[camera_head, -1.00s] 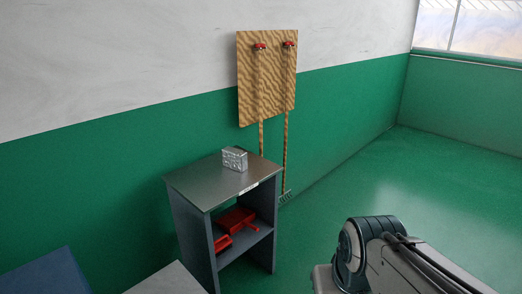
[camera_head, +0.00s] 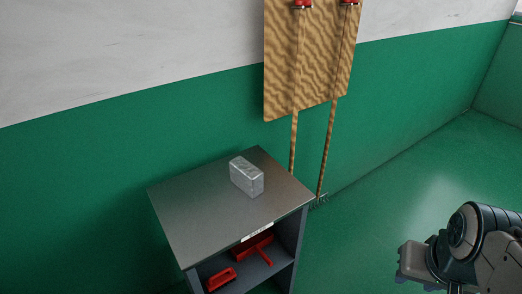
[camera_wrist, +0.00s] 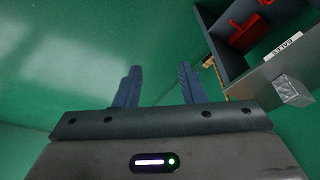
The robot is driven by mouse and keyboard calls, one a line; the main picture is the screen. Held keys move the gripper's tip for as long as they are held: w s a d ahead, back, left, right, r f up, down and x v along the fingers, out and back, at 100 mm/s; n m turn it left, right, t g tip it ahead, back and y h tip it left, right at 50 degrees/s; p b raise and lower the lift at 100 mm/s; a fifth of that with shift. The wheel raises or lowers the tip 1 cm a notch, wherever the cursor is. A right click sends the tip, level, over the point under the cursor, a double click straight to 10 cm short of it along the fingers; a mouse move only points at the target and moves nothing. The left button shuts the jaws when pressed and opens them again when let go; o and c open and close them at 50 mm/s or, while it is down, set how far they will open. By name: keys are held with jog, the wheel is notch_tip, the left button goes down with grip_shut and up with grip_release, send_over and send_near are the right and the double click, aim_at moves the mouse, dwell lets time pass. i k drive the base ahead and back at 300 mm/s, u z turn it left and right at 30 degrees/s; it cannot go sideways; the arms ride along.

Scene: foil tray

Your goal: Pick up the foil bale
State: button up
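The foil bale (camera_head: 246,177) is a small silver crumpled block. It sits on the metal top of a grey cabinet (camera_head: 190,208), near the middle of the top. In the wrist view the bale (camera_wrist: 293,90) shows at the right edge, beside a white label on the cabinet edge. My gripper (camera_wrist: 158,82) has its two dark fingers spread apart with only green floor or wall between them. It is apart from the bale, to its left in the wrist view. In the head view my arm is at the lower right, clear of the cabinet.
Red tools (camera_head: 250,250) lie on the shelf under the cabinet top. A wooden board (camera_head: 310,60) with two long-handled tools hangs on the wall behind the cabinet. The green floor (camera_head: 400,180) to the right is clear.

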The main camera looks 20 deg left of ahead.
aim_at(250, 178)
jog(key=u, duration=0.6)
jog(key=i, duration=1.3)
jog(key=u, duration=0.7)
